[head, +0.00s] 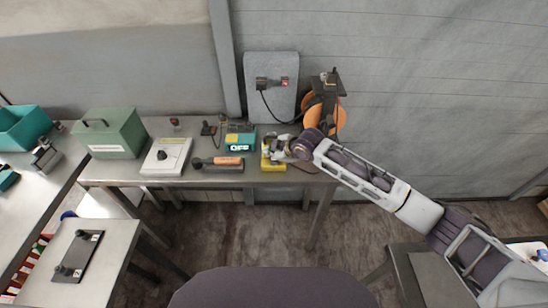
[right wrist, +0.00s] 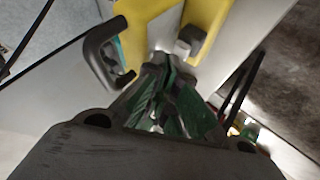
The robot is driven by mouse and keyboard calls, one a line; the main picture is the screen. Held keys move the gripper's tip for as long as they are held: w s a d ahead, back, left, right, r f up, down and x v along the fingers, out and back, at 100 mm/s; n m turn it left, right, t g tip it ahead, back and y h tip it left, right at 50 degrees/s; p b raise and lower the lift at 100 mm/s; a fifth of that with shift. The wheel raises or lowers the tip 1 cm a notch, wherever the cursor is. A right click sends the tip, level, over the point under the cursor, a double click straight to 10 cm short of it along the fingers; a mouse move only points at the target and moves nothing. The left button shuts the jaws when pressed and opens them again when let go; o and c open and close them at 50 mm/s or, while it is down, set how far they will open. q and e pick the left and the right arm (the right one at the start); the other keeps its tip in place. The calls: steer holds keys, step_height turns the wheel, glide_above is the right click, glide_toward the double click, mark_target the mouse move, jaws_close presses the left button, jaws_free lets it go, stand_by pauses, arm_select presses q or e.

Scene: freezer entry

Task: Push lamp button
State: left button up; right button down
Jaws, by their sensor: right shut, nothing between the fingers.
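A yellow device (head: 273,166), which looks like the lamp, stands on the table at the wall, partly hidden by my right gripper (head: 272,149). In the right wrist view its yellow body (right wrist: 213,22) fills the top middle, with a small grey block (right wrist: 192,38) that may be the button and a dark curved handle-like piece (right wrist: 98,52) beside it. My right gripper (right wrist: 165,75) is shut and empty. Its tips are close to the yellow body below the grey block; I cannot tell whether they touch. My left gripper is not in view.
Left of the yellow device are a teal box (head: 240,142), an orange-handled tool (head: 217,163), a white box with a black knob (head: 165,156) and a green case (head: 109,134). An orange cable reel (head: 313,115) and a grey wall panel (head: 271,68) are behind. Open floor (head: 220,235) lies in front.

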mark_target(272, 159)
steer(key=shift+f, duration=0.5)
stand_by(0.8)
steer(key=shift+r, duration=0.1)
steer(key=shift+r+p, duration=0.5)
steer(key=shift+r, duration=0.35)
steer(key=shift+r, duration=0.15)
steer(key=shift+r, duration=2.85)
